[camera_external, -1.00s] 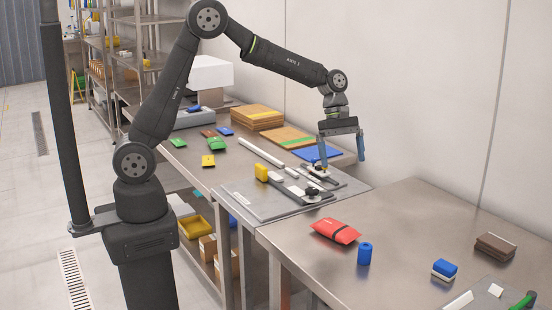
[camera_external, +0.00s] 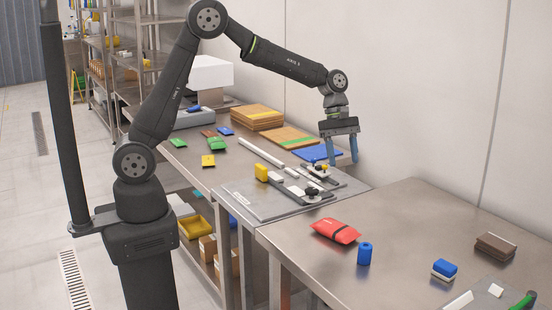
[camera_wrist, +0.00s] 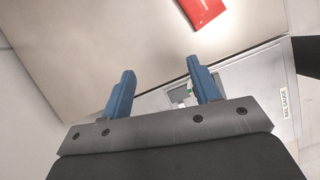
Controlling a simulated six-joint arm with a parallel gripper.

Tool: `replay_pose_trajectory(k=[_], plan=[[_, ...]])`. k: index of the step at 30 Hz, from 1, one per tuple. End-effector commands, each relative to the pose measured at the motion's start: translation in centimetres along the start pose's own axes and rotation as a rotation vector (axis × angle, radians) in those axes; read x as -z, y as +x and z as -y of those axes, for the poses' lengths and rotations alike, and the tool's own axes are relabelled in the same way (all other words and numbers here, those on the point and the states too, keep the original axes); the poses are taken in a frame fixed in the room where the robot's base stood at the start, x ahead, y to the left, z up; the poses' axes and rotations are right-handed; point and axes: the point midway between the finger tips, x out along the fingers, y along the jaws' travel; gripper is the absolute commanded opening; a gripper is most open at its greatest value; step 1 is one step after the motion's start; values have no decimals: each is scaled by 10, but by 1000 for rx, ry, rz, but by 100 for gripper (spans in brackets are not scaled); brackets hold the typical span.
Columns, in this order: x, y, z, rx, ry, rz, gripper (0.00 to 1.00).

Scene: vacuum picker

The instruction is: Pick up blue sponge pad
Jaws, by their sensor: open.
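A blue block with a white lower layer (camera_external: 445,268), which looks like the blue sponge pad, lies on the near steel table at the right. It does not show in the wrist view. My gripper (camera_external: 343,160) is high up, left of and far behind it, over the back edge of the tables. Its two blue fingers point down, apart, with nothing between them. The open fingers also show in the wrist view (camera_wrist: 162,68).
A red pouch (camera_external: 336,231), a blue cylinder (camera_external: 365,254) and a brown block (camera_external: 496,246) stand on the near table (camera_external: 410,215). The red pouch also shows in the wrist view (camera_wrist: 203,10).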

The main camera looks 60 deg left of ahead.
Motion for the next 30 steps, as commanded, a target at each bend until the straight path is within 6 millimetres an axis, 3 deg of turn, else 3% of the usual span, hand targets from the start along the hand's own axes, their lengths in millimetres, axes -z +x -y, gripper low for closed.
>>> replay_pose_trajectory(k=[4, 8, 18, 30], plan=[[-15, 6, -8, -2, 151, -6, 56], [-42, 15, -21, -7, 442, -16, 56], [-130, 44, -50, -15, 1327, -54, 56], [-243, 84, -58, -9, 2350, -110, 56]])
